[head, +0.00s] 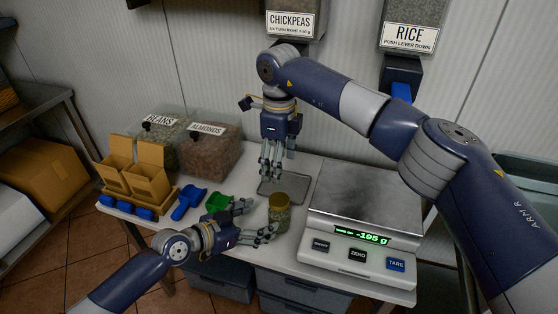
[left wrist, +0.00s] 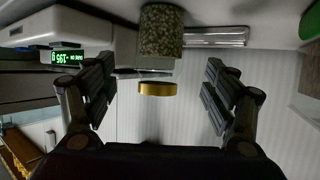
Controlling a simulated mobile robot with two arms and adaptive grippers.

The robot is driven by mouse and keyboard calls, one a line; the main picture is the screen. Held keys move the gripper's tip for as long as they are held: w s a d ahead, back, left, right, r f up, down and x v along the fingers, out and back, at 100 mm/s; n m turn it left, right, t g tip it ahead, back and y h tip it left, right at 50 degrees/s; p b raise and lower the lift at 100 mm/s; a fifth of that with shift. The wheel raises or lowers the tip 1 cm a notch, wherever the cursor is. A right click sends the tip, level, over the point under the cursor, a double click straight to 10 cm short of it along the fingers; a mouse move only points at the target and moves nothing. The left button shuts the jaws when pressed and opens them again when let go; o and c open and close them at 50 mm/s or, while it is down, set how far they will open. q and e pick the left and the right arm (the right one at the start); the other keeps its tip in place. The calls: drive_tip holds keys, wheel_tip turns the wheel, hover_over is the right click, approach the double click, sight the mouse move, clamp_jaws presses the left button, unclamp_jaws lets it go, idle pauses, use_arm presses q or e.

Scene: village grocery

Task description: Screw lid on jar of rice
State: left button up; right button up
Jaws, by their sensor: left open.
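The glass jar (head: 279,217) stands upright on the white table, left of the scale. It holds greenish-brown grains, and a gold lid (head: 279,199) is at its top. In the left wrist view the scene is upside down: the jar (left wrist: 161,33) is at top centre and the gold lid (left wrist: 157,89) is at its mouth end. I cannot tell whether the lid is threaded on. My left gripper (head: 271,233) is open at the jar's near left side, with its fingers apart. My right gripper (head: 271,172) points down behind the jar; its opening is unclear.
The scale (head: 358,253) reads -195 g on the right. A grey tray (head: 283,189) lies behind the jar. Green (head: 218,201) and blue (head: 188,203) scoops, cardboard boxes (head: 151,177) and bins of beans and almonds (head: 208,157) stand left. Rice and chickpea dispensers hang behind.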

use_arm(q)
drive_tip(key=shift+v, duration=2.2)
